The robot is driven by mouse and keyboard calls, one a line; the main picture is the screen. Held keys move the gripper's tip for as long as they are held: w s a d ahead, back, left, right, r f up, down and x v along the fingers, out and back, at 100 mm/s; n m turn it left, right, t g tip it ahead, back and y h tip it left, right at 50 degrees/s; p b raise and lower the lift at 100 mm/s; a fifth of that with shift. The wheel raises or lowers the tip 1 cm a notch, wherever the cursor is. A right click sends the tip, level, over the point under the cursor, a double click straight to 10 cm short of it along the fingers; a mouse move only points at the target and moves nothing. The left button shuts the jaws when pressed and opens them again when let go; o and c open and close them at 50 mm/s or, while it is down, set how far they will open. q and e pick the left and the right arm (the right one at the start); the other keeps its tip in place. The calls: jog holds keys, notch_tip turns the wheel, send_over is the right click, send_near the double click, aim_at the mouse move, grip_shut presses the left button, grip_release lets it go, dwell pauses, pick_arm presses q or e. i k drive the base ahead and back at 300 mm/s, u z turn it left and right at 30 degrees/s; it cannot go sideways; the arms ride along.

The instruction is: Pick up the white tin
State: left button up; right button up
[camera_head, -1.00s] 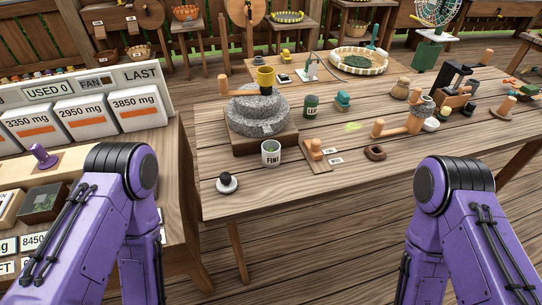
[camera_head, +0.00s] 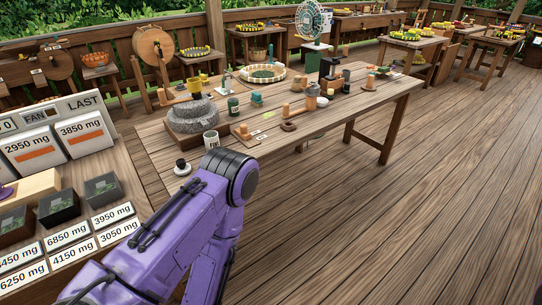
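The white tin (camera_head: 211,140) stands upright on the long wooden table, near its front edge, just in front of the grey stone mill. It carries dark lettering that starts "FIN". Its lower part is close behind one of my purple arm elbows in the view. That arm rises from the lower left, but neither gripper shows. The tin stands apart from the things around it, and nothing is seen holding it.
A dark green tin (camera_head: 233,106), a black-knobbed white piece (camera_head: 182,167) and a small wooden stand (camera_head: 243,132) are nearby. Open deck (camera_head: 420,220) fills the right.

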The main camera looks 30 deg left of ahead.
aim_at(212, 142)
jog(key=z, duration=0.2)
jog(key=i, duration=1.05)
jog(key=u, duration=1.5)
jog(key=i, duration=0.7)
jog(key=u, duration=0.35)
jog(key=k, duration=0.55)
jog(key=i, duration=0.5)
